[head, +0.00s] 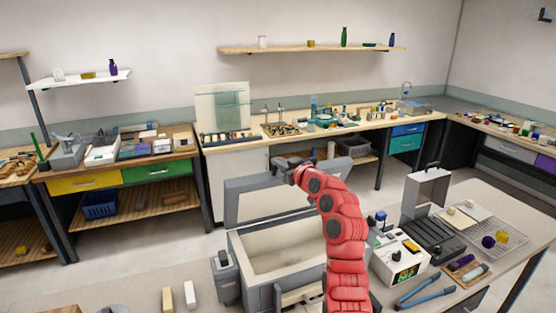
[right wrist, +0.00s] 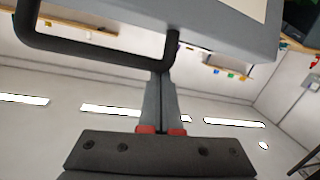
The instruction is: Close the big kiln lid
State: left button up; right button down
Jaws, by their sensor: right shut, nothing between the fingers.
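The big kiln (head: 236,250) is a grey box with a pale, empty-looking chamber, on the near bench. Its lid (head: 245,205) stands raised at the back, with the pale inner face toward me. My right gripper (head: 283,163) is at the top edge of the lid, its arm reaching over the kiln's right side. In the right wrist view the closed fingers (right wrist: 162,78) are beside the lid's black bar handle (right wrist: 95,55), close to its end; I cannot tell whether they touch it. The grey lid edge (right wrist: 225,30) is above them. My left gripper is not in view.
Right of the kiln stand a white control box (head: 400,258) and a dark case (head: 433,240) with an upright lid. A wire rack, blue-handled tool (head: 425,290) and small tray lie further right. Floor separates the back counter.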

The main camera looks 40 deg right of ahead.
jog(key=s+a+f+n+t+b, duration=0.1)
jog(key=s+f+t+b, duration=0.3)
jog(key=s+f+b, duration=0.6)
jog(key=s+a+f+n+t+b, duration=0.1)
jog(key=s+f+b, duration=0.9)
jog(key=b, duration=2.4)
jog(key=shift+a+f+t+b, duration=0.4)
jog(key=shift+a+f+t, duration=0.9)
jog(key=shift+t, duration=0.6)
jog(key=shift+a+r, duration=0.1)
jog(key=shift+r, duration=0.1)
